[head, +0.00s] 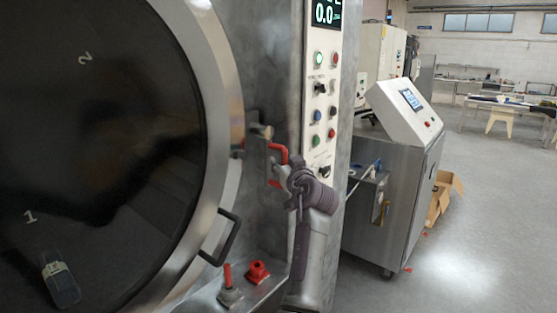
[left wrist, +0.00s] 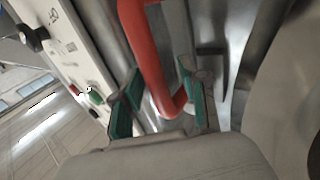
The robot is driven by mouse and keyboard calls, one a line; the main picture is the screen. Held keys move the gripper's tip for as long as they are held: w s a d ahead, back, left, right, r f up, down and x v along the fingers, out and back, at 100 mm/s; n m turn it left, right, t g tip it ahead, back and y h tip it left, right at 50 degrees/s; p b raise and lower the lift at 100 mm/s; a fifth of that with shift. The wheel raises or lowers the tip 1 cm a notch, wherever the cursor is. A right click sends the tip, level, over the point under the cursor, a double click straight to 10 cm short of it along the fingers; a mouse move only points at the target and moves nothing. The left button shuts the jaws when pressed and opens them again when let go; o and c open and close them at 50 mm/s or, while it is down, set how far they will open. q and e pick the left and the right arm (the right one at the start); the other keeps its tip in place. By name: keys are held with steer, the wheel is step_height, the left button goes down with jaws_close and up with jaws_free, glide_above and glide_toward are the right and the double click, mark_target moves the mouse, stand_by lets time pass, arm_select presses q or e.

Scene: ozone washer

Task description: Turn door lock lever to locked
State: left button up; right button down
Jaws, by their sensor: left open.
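The red lever (head: 279,152) is a bent red handle on the metal frame right of the round door (head: 228,75). In the left wrist view the red lever (left wrist: 147,55) runs down from the top and its bent end lies between my fingers. My left gripper (head: 284,178) is at the lever's lower part in the head view. In the left wrist view my left gripper (left wrist: 160,100) is open, with a green-padded finger on each side of the lever. Whether a pad touches it I cannot tell. My right gripper is not in view.
A black door handle (head: 220,238) sits at the door's lower right edge. A red knob (head: 258,271) and a red-topped valve (head: 228,283) stand below the lever. A button panel (head: 320,110) rises just right of it. A metal cabinet (head: 385,200) stands farther right, beside open floor.

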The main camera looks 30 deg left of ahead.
arm_select(q)
steer(key=shift+s+d+r, duration=0.1)
steer(key=shift+d+r, duration=0.1)
steer(key=shift+d, duration=0.05)
steer(key=shift+c, duration=1)
steer(key=shift+a, duration=0.1)
jaws_close()
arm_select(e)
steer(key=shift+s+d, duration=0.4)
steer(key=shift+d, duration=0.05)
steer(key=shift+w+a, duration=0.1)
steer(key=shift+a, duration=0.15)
